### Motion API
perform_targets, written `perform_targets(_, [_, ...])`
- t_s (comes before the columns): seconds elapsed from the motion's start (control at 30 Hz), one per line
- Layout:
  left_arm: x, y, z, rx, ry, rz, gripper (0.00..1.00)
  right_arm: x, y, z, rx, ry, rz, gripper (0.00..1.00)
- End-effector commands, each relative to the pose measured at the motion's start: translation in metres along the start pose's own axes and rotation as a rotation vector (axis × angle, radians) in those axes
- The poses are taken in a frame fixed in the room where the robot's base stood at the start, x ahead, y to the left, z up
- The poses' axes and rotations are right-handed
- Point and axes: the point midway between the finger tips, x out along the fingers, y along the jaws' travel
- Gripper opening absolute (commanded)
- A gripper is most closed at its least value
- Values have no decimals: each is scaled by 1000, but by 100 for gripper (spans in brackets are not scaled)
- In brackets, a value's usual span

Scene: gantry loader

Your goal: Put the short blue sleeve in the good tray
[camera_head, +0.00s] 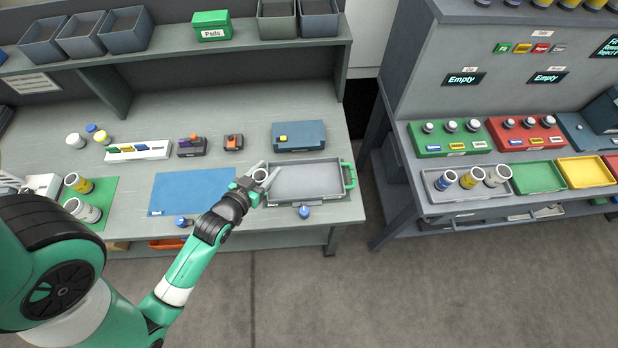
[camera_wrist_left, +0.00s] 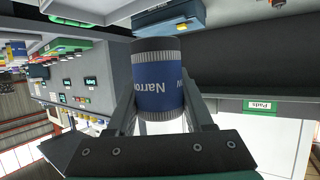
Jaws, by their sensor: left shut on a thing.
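My left gripper (camera_head: 262,175) is shut on a blue sleeve (camera_wrist_left: 158,82) with ribbed silvery ends and a label reading "Narrow". It holds the sleeve at the left end of a grey tray with green handles (camera_head: 338,194) on the left bench. The head view barely shows the held sleeve, so I cannot judge its length or whether it touches the tray. On the right bench stand a green tray (camera_head: 537,178), a yellow tray (camera_head: 586,172) and a red tray (camera_head: 611,162). The tray labels are too small to read. My right gripper is out of view.
A grey tray (camera_head: 462,196) on the right bench holds a blue, a yellow and a white sleeve. A blue mat (camera_head: 190,192) lies clear left of my gripper. A blue case (camera_head: 299,136) sits behind the handled tray. A gap separates the benches.

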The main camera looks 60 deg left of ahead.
Motion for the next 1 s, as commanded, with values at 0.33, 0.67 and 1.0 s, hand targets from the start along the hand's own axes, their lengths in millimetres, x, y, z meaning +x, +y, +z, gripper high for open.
perform_targets(0.33, [76, 41, 8, 4, 6, 7, 0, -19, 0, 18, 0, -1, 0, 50])
perform_targets(0.67, [140, 68, 42, 1, 2, 2, 0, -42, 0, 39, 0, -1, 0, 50])
perform_targets(1.0, [158, 72, 66, 3, 0, 2, 0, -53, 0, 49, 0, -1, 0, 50])
